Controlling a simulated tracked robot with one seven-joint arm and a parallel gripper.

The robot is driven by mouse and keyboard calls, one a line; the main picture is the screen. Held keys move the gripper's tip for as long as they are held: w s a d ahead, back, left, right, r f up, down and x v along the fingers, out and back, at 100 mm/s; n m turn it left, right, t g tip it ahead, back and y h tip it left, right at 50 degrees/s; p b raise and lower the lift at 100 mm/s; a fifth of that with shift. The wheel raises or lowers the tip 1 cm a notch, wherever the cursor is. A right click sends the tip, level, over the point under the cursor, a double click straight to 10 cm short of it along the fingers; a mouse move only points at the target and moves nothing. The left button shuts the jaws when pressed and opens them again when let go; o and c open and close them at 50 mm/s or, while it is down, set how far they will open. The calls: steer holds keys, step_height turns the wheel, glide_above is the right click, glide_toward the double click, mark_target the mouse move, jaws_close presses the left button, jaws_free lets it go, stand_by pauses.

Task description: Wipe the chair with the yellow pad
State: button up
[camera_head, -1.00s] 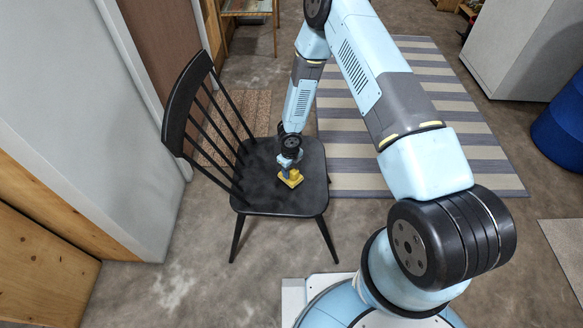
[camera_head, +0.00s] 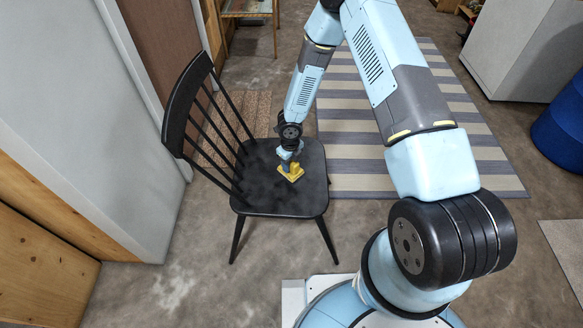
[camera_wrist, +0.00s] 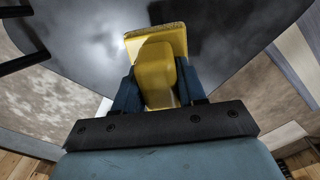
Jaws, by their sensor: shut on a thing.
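The black wooden chair (camera_head: 262,190) with a spindle back stands left of my base, and its seat also fills the upper part of the wrist view (camera_wrist: 85,50). Faint greyish smudges show on the seat. The yellow pad (camera_head: 291,173) has a block-like grip on top and lies low at the seat surface, right of its middle. In the wrist view the yellow pad (camera_wrist: 157,42) sits between my fingers. My gripper (camera_wrist: 158,90) is shut on the pad's grip from above. The pad's underside is hidden, so its contact with the seat is hard to confirm.
The chair's spindled back (camera_head: 190,110) rises on the left of the seat. A grey-white panel (camera_head: 90,110) stands further left. A striped rug (camera_head: 410,130) lies behind and right. A blue round object (camera_head: 562,128) and a white cabinet (camera_head: 520,50) stand at the right.

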steer(key=shift+r, duration=0.55)
steer(key=shift+r, duration=0.1)
steer(key=shift+r, duration=1.4)
